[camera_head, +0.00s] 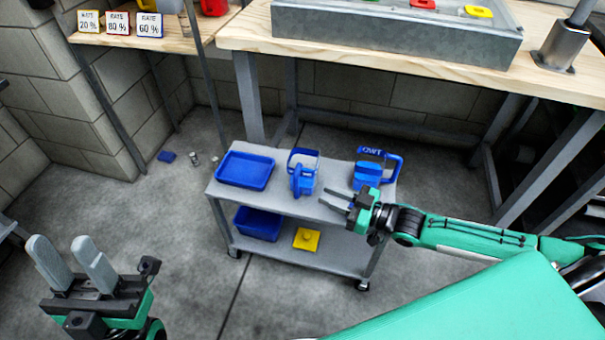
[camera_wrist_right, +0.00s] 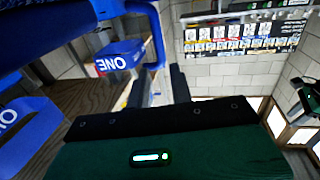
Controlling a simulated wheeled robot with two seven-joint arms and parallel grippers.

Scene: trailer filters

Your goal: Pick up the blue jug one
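Two blue jugs stand on the cart's top shelf in the head view. The middle jug (camera_head: 303,181) has its handle towards me, with no readable label there. The right jug (camera_head: 368,172) has white lettering that looks like a reversed "TWO". In the right wrist view, a blue jug marked "ONE" (camera_wrist_right: 120,58) shows upside down past the fingers; it appears to be the middle jug. My right gripper (camera_head: 337,201) is open and empty, pointing left just right of the middle jug, apart from it. My left gripper (camera_head: 72,258) is open and empty at lower left, away from the cart.
The grey cart (camera_head: 330,250) also holds a blue tray (camera_head: 245,170) on top, and a blue bin (camera_head: 257,223) and yellow item (camera_head: 306,239) below. A wooden workbench (camera_head: 240,35) stands behind.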

